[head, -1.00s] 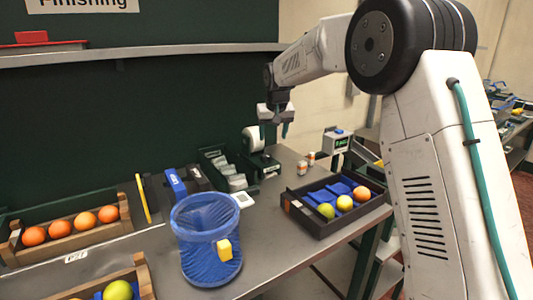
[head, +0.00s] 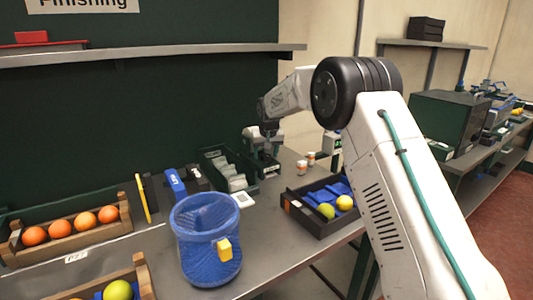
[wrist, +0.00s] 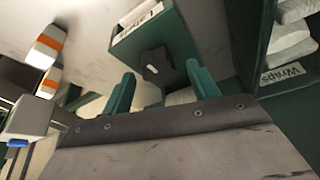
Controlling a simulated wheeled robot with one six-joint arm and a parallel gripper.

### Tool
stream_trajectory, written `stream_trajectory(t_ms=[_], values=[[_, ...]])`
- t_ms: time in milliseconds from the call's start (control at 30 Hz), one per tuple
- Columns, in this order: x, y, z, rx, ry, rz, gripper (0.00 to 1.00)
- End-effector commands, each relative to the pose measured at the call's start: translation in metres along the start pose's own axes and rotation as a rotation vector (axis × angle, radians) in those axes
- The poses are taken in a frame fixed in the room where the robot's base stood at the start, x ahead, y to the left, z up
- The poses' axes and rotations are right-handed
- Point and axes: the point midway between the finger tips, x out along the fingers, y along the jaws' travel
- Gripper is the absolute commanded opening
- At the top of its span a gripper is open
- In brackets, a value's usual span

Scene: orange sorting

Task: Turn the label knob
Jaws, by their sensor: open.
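A green label machine (wrist: 170,32) with a white label plate fills the upper middle of the wrist view. A dark knob (wrist: 156,64) sticks out of its face. My gripper (wrist: 160,72) is open, its two green fingers on either side of the knob and apart from each other. I cannot tell whether either finger touches the knob. In the head view my gripper (head: 268,145) hangs over the label machine (head: 266,170) at the back of the bench and hides the knob and much of the machine.
A bin of wraps (head: 228,168) stands left of the machine. Two orange-and-white bottles (head: 306,161) stand to its right. A dark tray with fruit (head: 318,225), a blue mesh basket (head: 205,235) and a wooden crate of oranges (head: 70,232) are nearer. Bare bench lies between.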

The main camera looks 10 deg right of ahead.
Motion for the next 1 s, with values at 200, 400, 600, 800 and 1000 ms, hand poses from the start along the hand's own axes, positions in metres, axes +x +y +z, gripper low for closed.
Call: stream_trajectory(t_ms=[200, 400, 600, 800, 1000], values=[[-0.0001, -0.0002, 0.0001, 0.000, 0.000, 0.000, 0.49], [-0.0001, 0.0039, 0.0001, 0.001, -0.001, 0.000, 0.15], [-0.0001, 0.0012, 0.0002, 0.013, -0.001, 0.007, 0.15], [-0.0002, 0.0004, 0.0002, 0.080, -0.001, 0.035, 0.15], [0.0001, -0.0009, 0.0004, 0.214, -0.001, 0.090, 0.15]])
